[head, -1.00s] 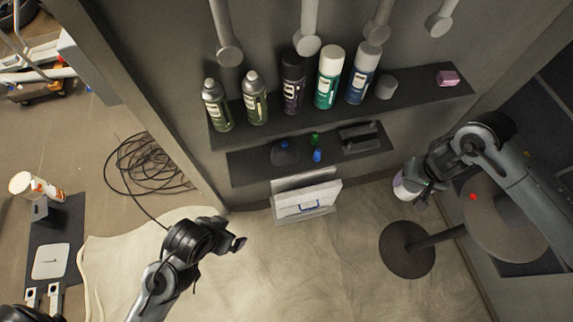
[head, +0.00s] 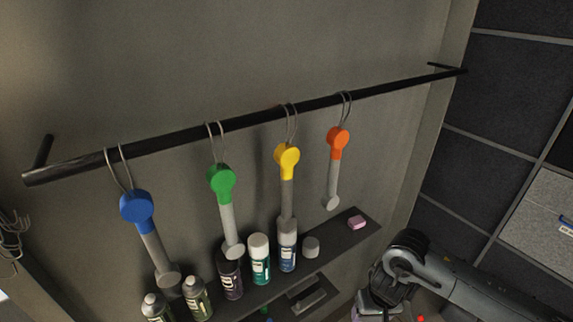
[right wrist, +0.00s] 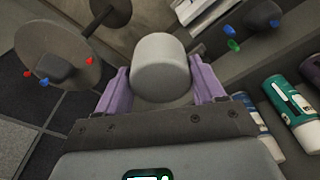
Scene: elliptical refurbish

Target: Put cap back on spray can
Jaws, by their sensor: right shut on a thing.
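A plain grey cylindrical cap (right wrist: 162,68) is held between the purple fingers of my right gripper (right wrist: 163,88) in the right wrist view. In the head view my right gripper (head: 372,304) is at the bottom edge, right of the shelf, and what it holds cannot be made out there. Two olive spray cans (head: 196,298) (head: 156,307) with bare metal tops stand at the shelf's left end. A dark can (head: 231,280), a teal can with a white cap (head: 260,260) and a blue can with a grey cap (head: 287,250) stand to their right. My left gripper is out of view.
Another grey cap (head: 311,247) and a pink block (head: 357,222) sit on the shelf (head: 335,240). Four-coloured tools, including blue (head: 137,207) and orange (head: 338,138), hang from a black rail (head: 260,112) above the cans. Round grey discs (right wrist: 58,58) show in the right wrist view.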

